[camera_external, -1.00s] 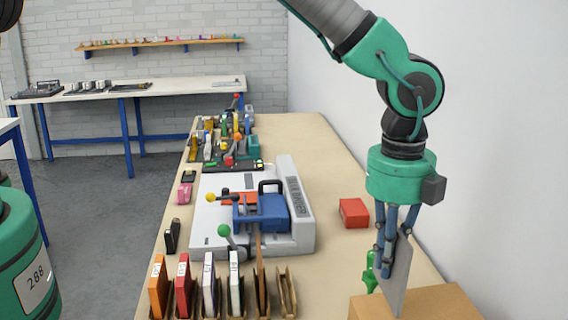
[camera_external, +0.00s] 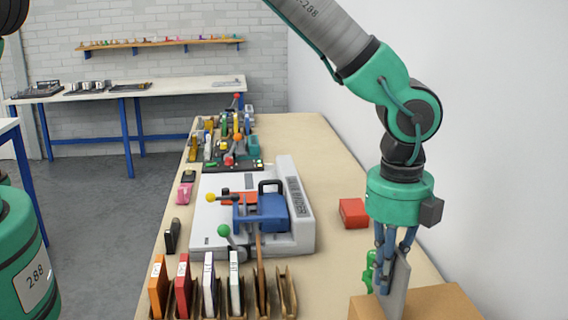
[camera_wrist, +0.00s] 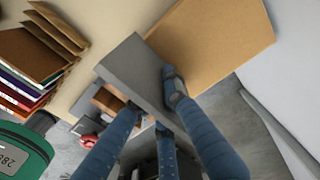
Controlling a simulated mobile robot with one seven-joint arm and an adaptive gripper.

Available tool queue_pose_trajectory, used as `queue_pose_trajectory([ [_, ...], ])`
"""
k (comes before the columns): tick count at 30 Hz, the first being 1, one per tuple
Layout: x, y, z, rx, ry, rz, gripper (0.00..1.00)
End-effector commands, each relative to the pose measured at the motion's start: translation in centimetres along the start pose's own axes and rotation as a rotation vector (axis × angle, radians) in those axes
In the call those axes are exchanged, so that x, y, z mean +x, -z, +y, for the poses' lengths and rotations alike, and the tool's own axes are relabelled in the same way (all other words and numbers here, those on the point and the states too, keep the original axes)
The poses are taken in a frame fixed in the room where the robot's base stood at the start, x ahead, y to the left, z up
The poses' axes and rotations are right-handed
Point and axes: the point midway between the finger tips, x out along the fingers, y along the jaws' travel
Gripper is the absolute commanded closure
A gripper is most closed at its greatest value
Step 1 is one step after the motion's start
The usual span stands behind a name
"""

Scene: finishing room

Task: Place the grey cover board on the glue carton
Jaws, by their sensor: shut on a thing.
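The grey cover board (camera_external: 399,287) is held upright on its edge in my gripper (camera_external: 384,283), whose fingers are shut on its upper part. The brown glue carton (camera_external: 440,302) is at the bottom right of the external view. The board's lower part overlaps the carton's left part there; I cannot tell whether they touch. In the wrist view the board (camera_wrist: 133,68) lies between my fingers (camera_wrist: 150,102), with the carton's flat brown top (camera_wrist: 212,40) beside it to the upper right.
A green bottle-like thing (camera_external: 370,272) stands just left of the board. A red box (camera_external: 353,213) lies behind. Several upright books in holders (camera_external: 208,285) and a grey machine (camera_external: 303,215) occupy the left and middle of the bench. A white wall (camera_external: 480,130) bounds the right.

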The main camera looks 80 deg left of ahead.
Motion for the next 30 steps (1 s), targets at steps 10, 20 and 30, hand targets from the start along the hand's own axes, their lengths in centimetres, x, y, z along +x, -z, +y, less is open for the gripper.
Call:
queue_pose_trajectory([
  [10,0.3,0.0,0.0,0.000,0.000,0.000,0.71],
  [20,0.2,0.0,0.0,0.000,0.000,0.000,0.70],
  [30,-2.1,0.0,-0.1,0.000,0.002,0.000,0.70],
])
